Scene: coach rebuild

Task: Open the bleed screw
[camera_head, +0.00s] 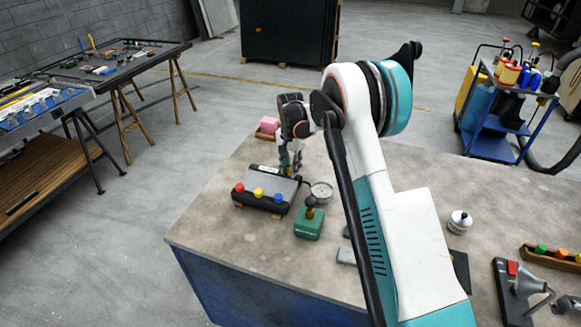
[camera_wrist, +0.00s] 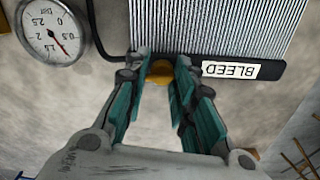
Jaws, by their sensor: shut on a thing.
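The bleed screw (camera_wrist: 161,72) is a brass-coloured knob at the edge of a finned unit, beside a white label that reads BLEED (camera_wrist: 230,69). In the wrist view my gripper (camera_wrist: 161,80) has its teal fingers on both sides of the knob, shut on it. The finned grey unit (camera_head: 268,190) stands on the bench in the head view, with red, yellow and blue knobs on its near side. My gripper (camera_head: 289,168) is at its far edge, pointing down. A round pressure gauge (camera_wrist: 50,33) is joined to the unit by a black hose; its red needle shows.
A green box with a dark knob (camera_head: 309,222) stands right of the unit. A pink block (camera_head: 268,126) lies behind it. The bench's near left corner is clear.

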